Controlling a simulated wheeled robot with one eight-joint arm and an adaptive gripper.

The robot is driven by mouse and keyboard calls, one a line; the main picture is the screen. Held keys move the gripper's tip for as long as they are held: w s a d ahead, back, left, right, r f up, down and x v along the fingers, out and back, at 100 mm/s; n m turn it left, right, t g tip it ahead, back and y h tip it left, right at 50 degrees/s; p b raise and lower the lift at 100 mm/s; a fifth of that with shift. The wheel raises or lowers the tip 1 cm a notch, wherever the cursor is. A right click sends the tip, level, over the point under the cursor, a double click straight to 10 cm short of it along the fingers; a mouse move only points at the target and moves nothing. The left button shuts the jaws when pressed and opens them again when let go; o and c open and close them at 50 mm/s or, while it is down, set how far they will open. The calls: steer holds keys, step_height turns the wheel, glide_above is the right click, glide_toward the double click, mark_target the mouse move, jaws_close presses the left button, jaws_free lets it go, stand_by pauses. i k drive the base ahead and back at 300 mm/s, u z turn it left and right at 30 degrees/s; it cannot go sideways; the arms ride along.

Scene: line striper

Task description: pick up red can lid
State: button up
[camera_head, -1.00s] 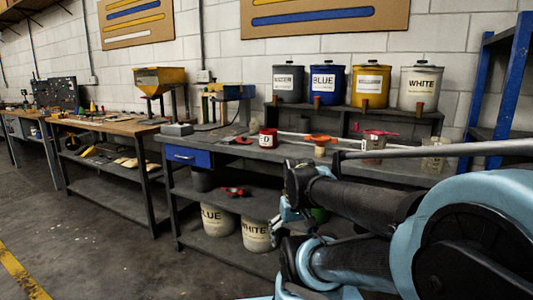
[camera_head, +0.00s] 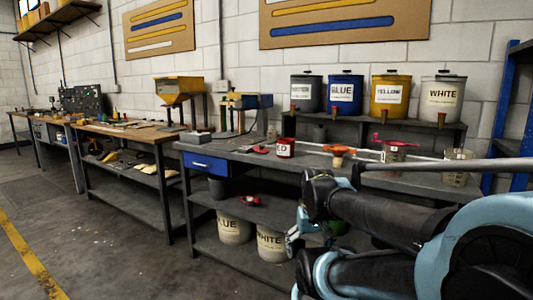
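A small red can (camera_head: 285,148) with a white label stands on the grey workbench (camera_head: 228,152), near the middle of the camera_head view. A flat red item (camera_head: 259,150) lies on the bench just left of it; it is too small to tell if it is a lid. Another red item (camera_head: 250,201) lies on the bench's lower shelf. My gripper (camera_head: 297,236) is partly visible at the end of my folded arm, in front of the bench and apart from these red things. Its fingers are not clear.
Gray, blue (camera_head: 342,95), yellow (camera_head: 390,99) and white (camera_head: 442,103) paint cans stand on a raised rack behind the bench. Orange and red funnel-like items are on the right of the bench. Pails (camera_head: 234,227) stand below. Floor at the left is clear.

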mark_target(261, 149)
steer(key=k, duration=0.5)
steer(key=u, duration=0.6)
steer(key=i, duration=1.25)
steer(key=z, duration=0.6)
